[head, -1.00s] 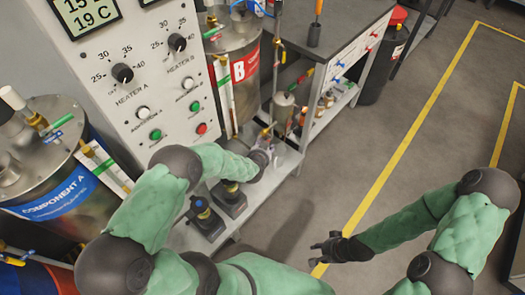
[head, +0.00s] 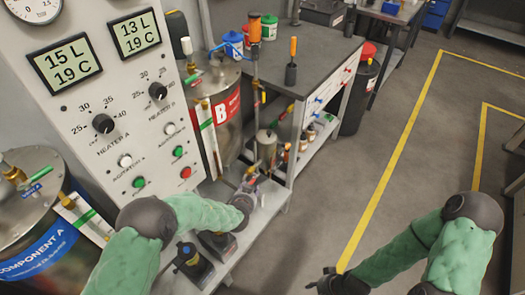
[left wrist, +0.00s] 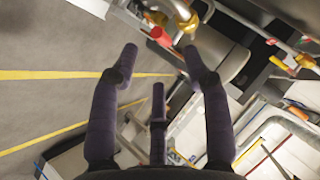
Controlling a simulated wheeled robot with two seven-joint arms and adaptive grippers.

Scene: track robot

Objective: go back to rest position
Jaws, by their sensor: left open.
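My left gripper (head: 250,184) is at the lower shelf beside the machine, below a small metal cylinder and its brass pipework. In the left wrist view the dark fingers of my left gripper (left wrist: 160,62) are spread with nothing between them. A red-ended part (left wrist: 160,37) and a brass fitting (left wrist: 186,18) show just beyond the fingertips; I cannot tell whether they touch. My right gripper (head: 325,282) is dark and low over the floor at the bottom edge, partly cut off. I cannot make out its fingers.
The control panel (head: 112,85) and drum A (head: 50,250) stand at left. Drum B (head: 229,120) stands behind my left gripper, with a grey workbench (head: 275,70) beyond. Two dark pump-like units (head: 194,266) sit near my left forearm. Open floor (head: 320,220) lies to the right.

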